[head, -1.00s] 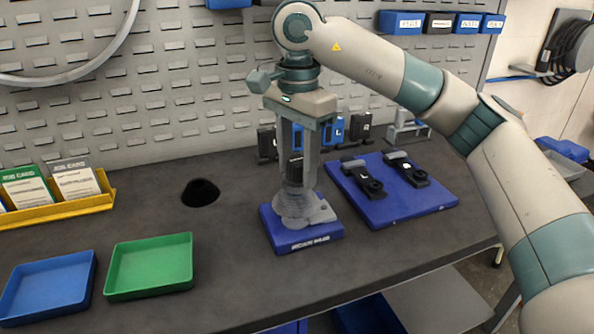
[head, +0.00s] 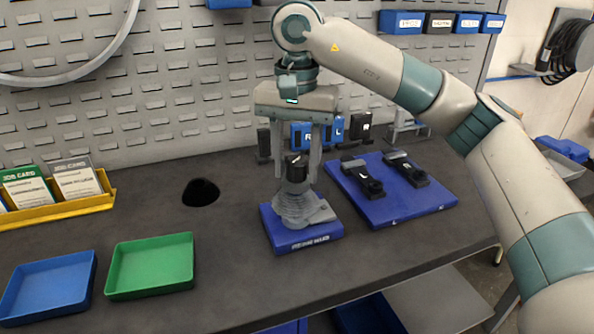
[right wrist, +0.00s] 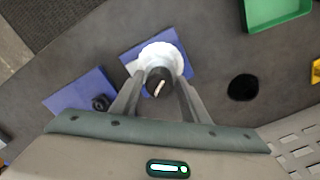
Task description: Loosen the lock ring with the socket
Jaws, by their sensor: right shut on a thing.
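My right gripper (head: 297,180) points straight down and is shut on the dark upright socket (head: 296,168), one finger on each side. The socket stands on top of the grey stepped cassette with its lock ring (head: 297,205), which sits on a small blue base block (head: 303,236). In the right wrist view the socket's dark round top (right wrist: 159,82) with a pale mark is between the fingers, over the pale cassette (right wrist: 162,58). The lock ring itself is hidden under the socket. My left gripper is not in view.
A blue mat (head: 396,199) with two black tools lies to the right. A green tray (head: 150,266) and a blue tray (head: 48,288) are at the front left. A yellow card holder (head: 62,210) stands behind them, and a dark round hole (head: 201,192) is in the bench.

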